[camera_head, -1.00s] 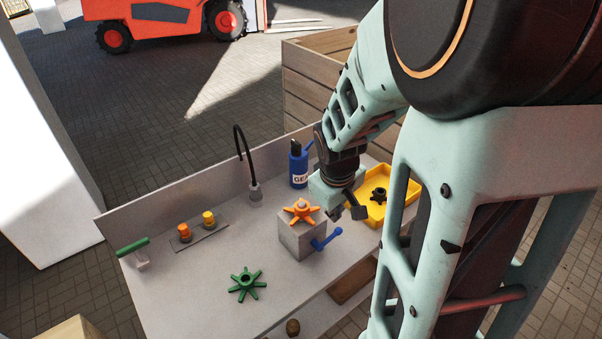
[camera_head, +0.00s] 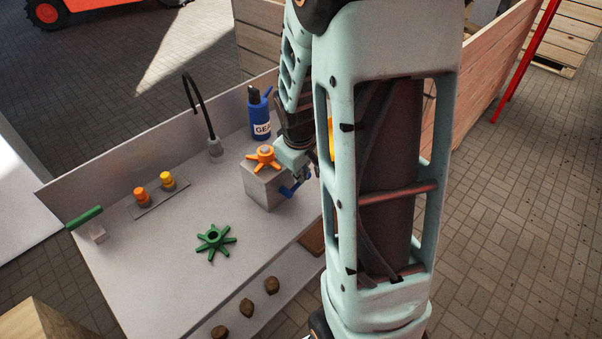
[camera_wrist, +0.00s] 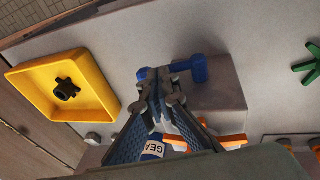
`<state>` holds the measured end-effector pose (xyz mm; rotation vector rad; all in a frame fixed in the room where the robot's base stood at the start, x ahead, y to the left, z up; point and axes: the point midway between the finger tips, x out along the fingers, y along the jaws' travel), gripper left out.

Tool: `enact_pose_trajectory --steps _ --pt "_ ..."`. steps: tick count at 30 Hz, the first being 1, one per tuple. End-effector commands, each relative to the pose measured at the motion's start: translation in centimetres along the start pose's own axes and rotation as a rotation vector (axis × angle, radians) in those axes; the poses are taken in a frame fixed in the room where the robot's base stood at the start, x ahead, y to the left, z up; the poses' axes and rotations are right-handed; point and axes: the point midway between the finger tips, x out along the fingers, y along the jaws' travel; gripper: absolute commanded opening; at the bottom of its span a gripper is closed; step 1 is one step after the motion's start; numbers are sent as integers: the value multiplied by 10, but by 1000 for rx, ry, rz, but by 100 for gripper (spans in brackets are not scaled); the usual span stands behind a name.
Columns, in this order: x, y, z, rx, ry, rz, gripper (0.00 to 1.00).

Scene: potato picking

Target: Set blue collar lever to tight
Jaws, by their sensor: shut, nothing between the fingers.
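The blue collar lever (camera_head: 286,191) sticks out from the side of the grey block (camera_head: 258,187), below the orange star wheel (camera_head: 263,157) on top. In the wrist view the lever (camera_wrist: 196,68) lies right beside my gripper's fingertips (camera_wrist: 153,76), with its end at or very close to them. I cannot tell whether they touch. My fingers are together and hold nothing. In the head view my gripper (camera_head: 298,178) is at the block's right side and partly covers the lever.
The yellow tray (camera_wrist: 22,76) with a black star knob (camera_wrist: 66,89) lies beside my gripper. A blue bottle (camera_head: 261,115) stands behind the block. A green star wheel (camera_head: 215,239) lies on the workbench (camera_head: 170,270). Brown potatoes (camera_head: 246,307) sit along the front.

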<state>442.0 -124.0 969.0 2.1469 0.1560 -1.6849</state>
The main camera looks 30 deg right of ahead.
Motion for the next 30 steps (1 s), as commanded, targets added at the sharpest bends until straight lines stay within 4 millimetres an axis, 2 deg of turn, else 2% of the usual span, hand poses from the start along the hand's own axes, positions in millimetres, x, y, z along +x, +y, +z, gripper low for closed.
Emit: enact_pose_trajectory --steps 7,15,26,30 --pt "1 0 0 0 0 0 0" --pt "16 7 3 1 0 0 0" --pt "14 8 2 -1 0 0 0" --pt "5 11 -2 -1 1 1 0"
